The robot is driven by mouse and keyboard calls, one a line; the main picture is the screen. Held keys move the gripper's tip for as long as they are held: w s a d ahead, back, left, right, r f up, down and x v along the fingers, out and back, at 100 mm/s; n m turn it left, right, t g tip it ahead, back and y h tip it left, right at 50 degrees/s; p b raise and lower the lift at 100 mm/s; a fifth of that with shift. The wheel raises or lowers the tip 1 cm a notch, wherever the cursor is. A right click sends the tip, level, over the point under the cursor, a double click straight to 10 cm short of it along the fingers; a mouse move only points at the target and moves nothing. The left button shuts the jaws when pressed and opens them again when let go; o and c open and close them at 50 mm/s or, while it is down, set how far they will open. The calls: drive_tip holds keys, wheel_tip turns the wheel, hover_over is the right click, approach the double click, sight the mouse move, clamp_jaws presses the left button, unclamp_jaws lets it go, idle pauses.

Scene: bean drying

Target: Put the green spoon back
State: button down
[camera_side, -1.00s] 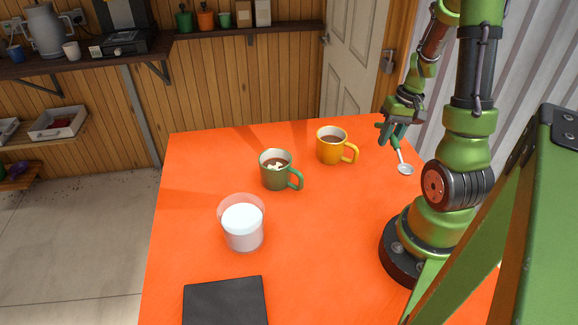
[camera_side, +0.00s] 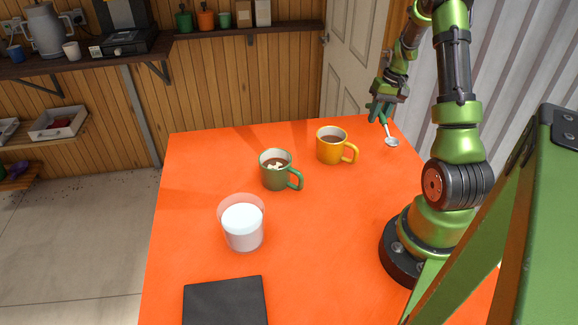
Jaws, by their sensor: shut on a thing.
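The green spoon (camera_side: 386,125) has a green handle and a metal bowl that hangs down and slightly right. My gripper (camera_side: 380,111) is shut on its handle, in the far right part of the view. The spoon's bowl appears above the table's far right corner, right of the yellow mug (camera_side: 331,147). Its exact height above the table is hard to tell. The spoon touches none of the mugs. The fingers hide the top of the handle.
A green mug (camera_side: 275,171) with pale pieces floating in a brown drink stands mid-table. A glass of white contents (camera_side: 243,227) and a black flat pad (camera_side: 225,301) are nearer. The orange table (camera_side: 340,240) is bare at centre right. A door (camera_side: 350,60) stands behind.

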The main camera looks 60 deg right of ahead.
sight(372, 133)
drive_tip(key=shift+w+d+f, duration=0.15)
drive_tip(key=shift+w+d, duration=0.2)
drive_tip(key=shift+d, duration=0.1)
drive_tip(key=shift+f, duration=1.65)
drive_tip(key=shift+f, duration=0.2)
drive_tip(key=c, duration=0.9)
unclamp_jaws()
